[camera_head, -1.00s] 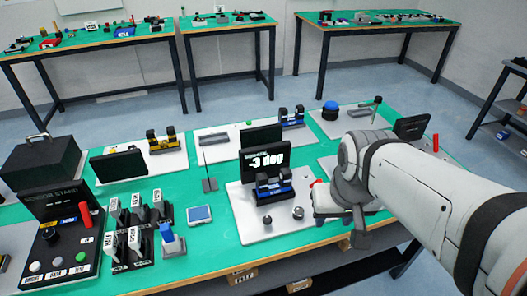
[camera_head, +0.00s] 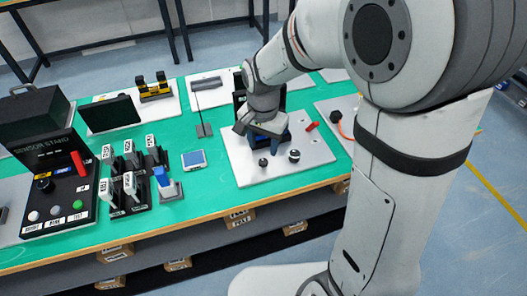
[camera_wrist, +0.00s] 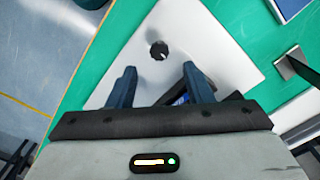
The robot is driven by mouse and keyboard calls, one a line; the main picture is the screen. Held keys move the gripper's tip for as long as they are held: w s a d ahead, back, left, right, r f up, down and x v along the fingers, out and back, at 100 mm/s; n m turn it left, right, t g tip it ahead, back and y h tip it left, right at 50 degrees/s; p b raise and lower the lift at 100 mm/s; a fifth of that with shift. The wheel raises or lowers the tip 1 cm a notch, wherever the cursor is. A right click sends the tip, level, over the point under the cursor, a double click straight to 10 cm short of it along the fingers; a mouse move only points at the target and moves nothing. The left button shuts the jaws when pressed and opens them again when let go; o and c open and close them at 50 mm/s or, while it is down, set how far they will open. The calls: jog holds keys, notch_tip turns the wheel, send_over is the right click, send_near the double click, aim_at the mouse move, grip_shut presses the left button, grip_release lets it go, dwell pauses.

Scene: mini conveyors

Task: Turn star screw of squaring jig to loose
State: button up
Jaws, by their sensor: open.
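My gripper (camera_head: 262,150) hangs over a white base plate (camera_head: 240,172) on the green table, beside a blue and black fixture (camera_head: 290,136). Two small knobs stand at the plate's near side: a black one (camera_head: 263,162) and a dark and grey one (camera_head: 294,156). I cannot tell for sure which is the star screw. In the wrist view my gripper (camera_wrist: 158,70) is open, its two blue fingers apart and empty. A round black knob (camera_wrist: 159,50) with a light mark shows just beyond the fingertips, roughly centred between them. The fixture is mostly hidden by my gripper.
A red handle (camera_head: 312,126) sticks up right of the fixture. Bare green table lies between the device and the plate.

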aim_at(264, 161)
notch_tip(264, 161, down, 6)
jog(key=shift+r, duration=0.1)
jog(key=shift+c, duration=0.5)
jog(key=c, duration=0.9)
